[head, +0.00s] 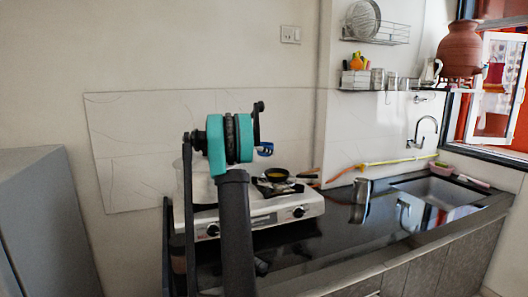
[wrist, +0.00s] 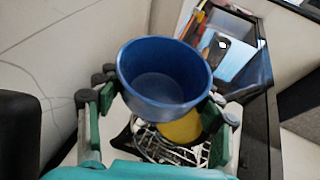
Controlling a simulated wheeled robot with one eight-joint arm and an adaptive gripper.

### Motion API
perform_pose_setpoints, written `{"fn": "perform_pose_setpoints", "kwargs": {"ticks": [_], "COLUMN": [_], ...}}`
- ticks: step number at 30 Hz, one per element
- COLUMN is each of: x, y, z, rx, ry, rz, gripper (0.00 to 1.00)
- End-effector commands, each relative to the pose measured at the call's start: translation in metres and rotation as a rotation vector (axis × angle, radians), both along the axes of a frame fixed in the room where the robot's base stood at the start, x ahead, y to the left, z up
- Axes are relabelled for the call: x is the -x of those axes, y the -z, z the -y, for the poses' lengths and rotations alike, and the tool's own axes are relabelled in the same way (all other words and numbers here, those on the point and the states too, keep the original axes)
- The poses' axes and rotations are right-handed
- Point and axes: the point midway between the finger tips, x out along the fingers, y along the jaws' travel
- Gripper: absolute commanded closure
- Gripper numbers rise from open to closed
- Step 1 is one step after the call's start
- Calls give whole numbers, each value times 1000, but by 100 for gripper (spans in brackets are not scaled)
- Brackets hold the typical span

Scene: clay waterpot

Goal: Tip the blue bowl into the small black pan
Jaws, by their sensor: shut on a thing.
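The blue bowl (wrist: 165,75) is between the fingers of my gripper (wrist: 158,100) in the wrist view, and the gripper is shut on it. Its inside looks bare and blue. In the head view only a small piece of the bowl (head: 265,151) shows beside my teal wrist, above the stove; how far it is tilted is unclear. A small black pan (head: 275,174) with a yellowish inside sits on the stove, just below the bowl in that view. In the wrist view a yellow round surface (wrist: 181,128) shows below the bowl, partly hidden by it.
The white stove (head: 262,217) stands on the dark counter (head: 325,235). A metal cup (head: 361,190) and the sink (head: 440,192) are to the right. A wall shelf (head: 385,89) and a clay pot (head: 461,50) are higher up. A grey cabinet (head: 50,220) is at left.

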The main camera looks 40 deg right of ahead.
Motion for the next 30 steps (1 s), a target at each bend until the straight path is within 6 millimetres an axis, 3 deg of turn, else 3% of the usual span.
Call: {"fn": "perform_pose_setpoints", "kwargs": {"ticks": [8,22,30], "x": [0,0,0], "y": [-6,-46,-50], "z": [0,0,0], "rx": [1,15,16], "ry": [0,0,-1], "rz": [-1,-23,-26], "gripper": [67,67,67]}}
